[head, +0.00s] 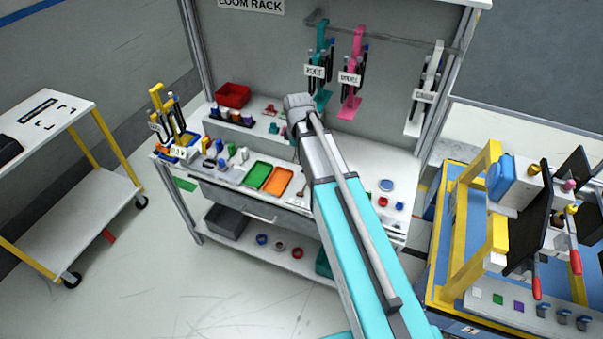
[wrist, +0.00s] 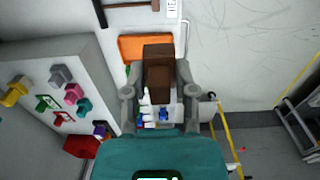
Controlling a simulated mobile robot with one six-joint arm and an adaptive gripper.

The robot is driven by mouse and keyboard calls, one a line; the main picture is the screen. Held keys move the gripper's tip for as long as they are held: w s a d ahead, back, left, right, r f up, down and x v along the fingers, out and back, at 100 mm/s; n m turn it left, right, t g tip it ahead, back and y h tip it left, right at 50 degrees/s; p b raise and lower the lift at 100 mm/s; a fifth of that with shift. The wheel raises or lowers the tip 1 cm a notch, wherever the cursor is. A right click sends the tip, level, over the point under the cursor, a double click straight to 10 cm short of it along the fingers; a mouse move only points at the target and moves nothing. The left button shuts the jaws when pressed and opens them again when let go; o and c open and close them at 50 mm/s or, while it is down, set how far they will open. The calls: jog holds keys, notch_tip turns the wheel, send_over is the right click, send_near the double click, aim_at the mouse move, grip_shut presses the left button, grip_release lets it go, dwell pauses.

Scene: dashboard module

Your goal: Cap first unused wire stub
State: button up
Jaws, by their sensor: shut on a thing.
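My gripper (wrist: 158,78) is shut on a dark brown block-like thing (wrist: 158,62), which sits between the two grey fingers in the wrist view. Small white and blue parts (wrist: 150,116) show below the held thing, nearer my wrist. In the head view my arm reaches over the bench and hides most of the gripper and what it holds. Wire looms with black leads hang from the rack: a teal one (head: 322,55), a pink one (head: 352,75) and a white one (head: 428,90). I cannot pick out an unused wire stub or a cap for certain.
The bench holds a green tray (head: 257,176), an orange tray (head: 279,182), a red bin (head: 233,95) and several small coloured parts. A yellow loom stand (head: 160,105) is at its left end. A white cart (head: 45,125) stands left, a yellow-blue station (head: 465,235) right.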

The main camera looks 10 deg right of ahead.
jog(key=shift+d, duration=0.2)
jog(key=shift+f, duration=0.15)
jog(key=shift+f+b, duration=0.25)
jog(key=shift+b, duration=0.15)
jog(key=b, duration=1.1)
send_over(300, 193)
notch_tip(300, 193, down, 11)
jog(key=shift+s+a+r, duration=0.1)
jog(key=shift+f+b, duration=2.75)
jog(key=shift+f, duration=0.15)
jog(key=shift+f+b, duration=1.15)
jog(key=shift+b, duration=0.05)
jog(key=shift+r+p, duration=0.3)
jog(key=shift+r+p, duration=0.35)
jog(key=shift+p, duration=0.05)
